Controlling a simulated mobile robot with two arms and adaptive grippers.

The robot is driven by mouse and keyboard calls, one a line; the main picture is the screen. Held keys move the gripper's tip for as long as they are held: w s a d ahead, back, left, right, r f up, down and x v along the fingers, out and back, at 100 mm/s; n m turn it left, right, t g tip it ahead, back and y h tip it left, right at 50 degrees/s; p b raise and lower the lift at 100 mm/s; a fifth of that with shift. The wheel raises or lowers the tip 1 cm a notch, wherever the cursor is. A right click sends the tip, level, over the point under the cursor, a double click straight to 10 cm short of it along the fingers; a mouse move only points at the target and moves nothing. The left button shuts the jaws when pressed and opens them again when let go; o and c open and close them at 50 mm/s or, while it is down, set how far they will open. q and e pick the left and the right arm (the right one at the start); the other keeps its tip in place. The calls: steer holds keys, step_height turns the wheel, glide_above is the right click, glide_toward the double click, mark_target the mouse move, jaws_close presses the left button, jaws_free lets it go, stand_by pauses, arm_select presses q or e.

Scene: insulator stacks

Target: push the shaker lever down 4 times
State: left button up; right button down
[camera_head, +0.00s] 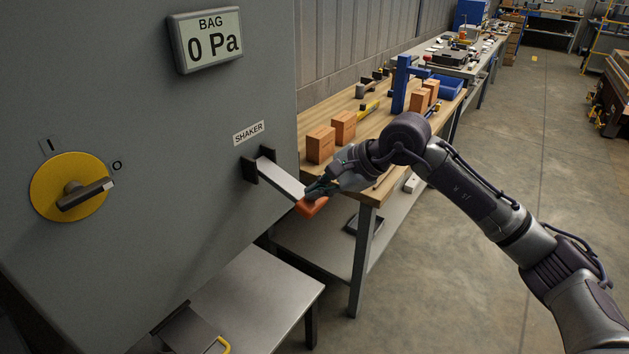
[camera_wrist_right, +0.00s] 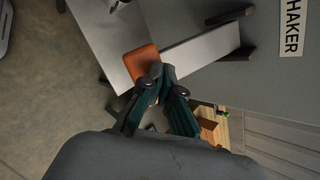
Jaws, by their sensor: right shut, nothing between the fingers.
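The shaker lever (camera_head: 282,180) is a flat grey bar that sticks out of a slot in the grey cabinet wall, below the SHAKER label (camera_head: 248,133). It slopes down toward its orange end grip (camera_head: 312,206). My right gripper (camera_head: 312,192) is shut and empty, with its fingertips at the top of the orange end, seemingly touching it. In the right wrist view the shut fingers (camera_wrist_right: 160,78) overlap the orange grip (camera_wrist_right: 143,63), and the grey bar (camera_wrist_right: 195,50) runs to the wall slot. My left gripper is not in view.
The cabinet carries a display (camera_head: 207,40) reading BAG 0 Pa and a yellow rotary switch (camera_head: 70,187). A metal table (camera_head: 255,290) stands below the lever. A wooden workbench (camera_head: 375,150) with orange-brown blocks (camera_head: 321,144) lies behind. Open floor is at the right.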

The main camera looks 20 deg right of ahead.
stand_by(0.4)
steer(key=shift+w+r+p, duration=0.1)
steer(key=shift+r+p, duration=1.35)
steer(key=shift+r, duration=1.55)
step_height(320, 180, up, 5)
steer(key=p, duration=0.2)
steer(key=shift+p, duration=0.4)
